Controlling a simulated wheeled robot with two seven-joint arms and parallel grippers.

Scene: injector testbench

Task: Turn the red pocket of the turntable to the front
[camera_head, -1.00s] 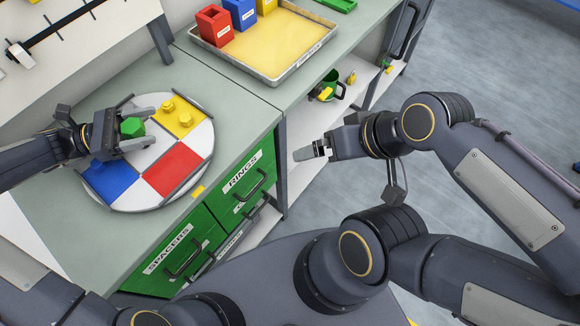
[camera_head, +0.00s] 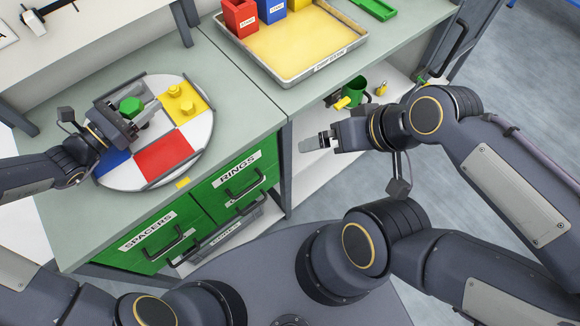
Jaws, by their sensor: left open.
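The round turntable (camera_head: 200,137) lies on the green-grey counter at the left. Its red pocket (camera_head: 165,155) faces the counter's front edge, near a small yellow mark (camera_head: 183,182) there. The yellow pocket (camera_head: 182,103), with yellow pieces in it, is at the back right. The blue pocket (camera_head: 112,163) is at the left, partly hidden by my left gripper. A green hexagonal piece (camera_head: 131,106) shows at the gripper's fingers. My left gripper (camera_head: 135,117) is open over the turntable; contact is unclear. My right gripper (camera_head: 318,143) is beyond the counter's front edge, seen side-on, with its opening unclear.
A metal tray (camera_head: 290,80) with red, blue and yellow bins stands at the back. Green drawers (camera_head: 150,237) are below the counter front. A green cup (camera_head: 353,90) stands on the lower shelf. The counter right of the turntable is clear.

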